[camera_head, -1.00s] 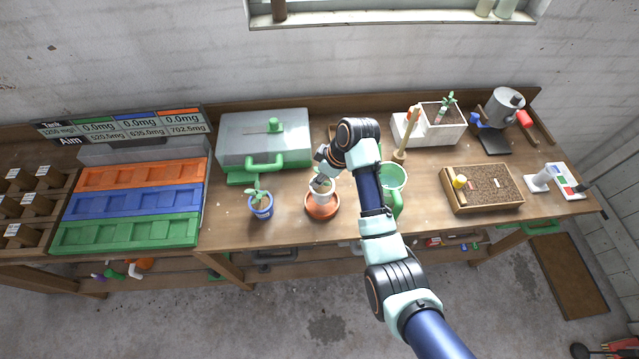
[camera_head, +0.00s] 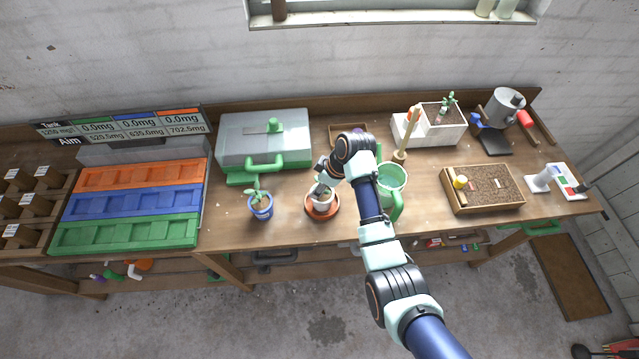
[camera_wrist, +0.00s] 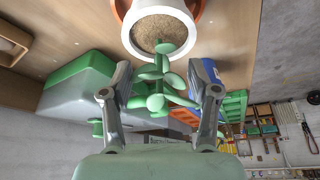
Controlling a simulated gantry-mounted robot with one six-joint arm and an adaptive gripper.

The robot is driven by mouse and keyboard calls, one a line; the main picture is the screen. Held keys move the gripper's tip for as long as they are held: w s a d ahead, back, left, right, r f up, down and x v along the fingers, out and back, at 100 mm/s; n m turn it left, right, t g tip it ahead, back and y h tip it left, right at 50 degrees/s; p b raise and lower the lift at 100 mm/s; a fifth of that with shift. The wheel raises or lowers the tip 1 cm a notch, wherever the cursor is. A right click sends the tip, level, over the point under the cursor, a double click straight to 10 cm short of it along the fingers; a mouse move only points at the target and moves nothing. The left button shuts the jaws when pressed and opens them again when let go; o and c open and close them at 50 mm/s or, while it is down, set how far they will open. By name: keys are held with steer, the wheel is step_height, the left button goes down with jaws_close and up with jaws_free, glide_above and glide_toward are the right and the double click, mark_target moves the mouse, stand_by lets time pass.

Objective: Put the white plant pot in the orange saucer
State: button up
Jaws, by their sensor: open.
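The white plant pot (camera_head: 323,207) stands in the orange saucer (camera_head: 311,215) on the workbench and looks upright. In the wrist view the white pot (camera_wrist: 184,42) shows its soil and a green plant (camera_wrist: 160,75), with part of the orange saucer (camera_wrist: 122,7) behind it. My gripper (camera_head: 323,180) is at the pot's upper side in the head view. In the wrist view my gripper (camera_wrist: 163,78) is open, its fingers on either side of the plant's leaves and apart from the pot's rim. The arm hides little of the pot.
A blue pot with a plant (camera_head: 261,207) stands to the left. A green watering can (camera_head: 393,182) stands close on the right. A grey and green case (camera_head: 262,140) lies behind. A soil tray (camera_head: 481,190) is farther right. Bare bench shows in front of the blue pot.

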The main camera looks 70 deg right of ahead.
steer(key=shift+r, duration=0.1)
steer(key=p+v, duration=0.1)
steer(key=v, duration=1.1)
steer(key=w+a+r+t+h, duration=0.1)
steer(key=w+a+t+h, duration=0.1)
steer(key=w+a, duration=0.95)
steer(key=w+a+r+t, duration=0.1)
steer(key=a+r, duration=0.1)
steer(key=a, duration=0.7)
steer(key=w+a+r+t, duration=0.1)
steer(key=a+r+t, duration=0.15)
steer(key=a, duration=0.75)
steer(key=s+a+r+t+y, duration=0.1)
steer(key=a+r, duration=0.2)
steer(key=a, duration=0.3)
steer(key=s+a+r+t, duration=0.2)
steer(key=a+r, duration=0.2)
steer(key=a, duration=0.2)
steer(key=shift+s+a+m+y, duration=0.2)
steer(key=shift+s+m+y, duration=0.1)
steer(key=shift+y, duration=0.1)
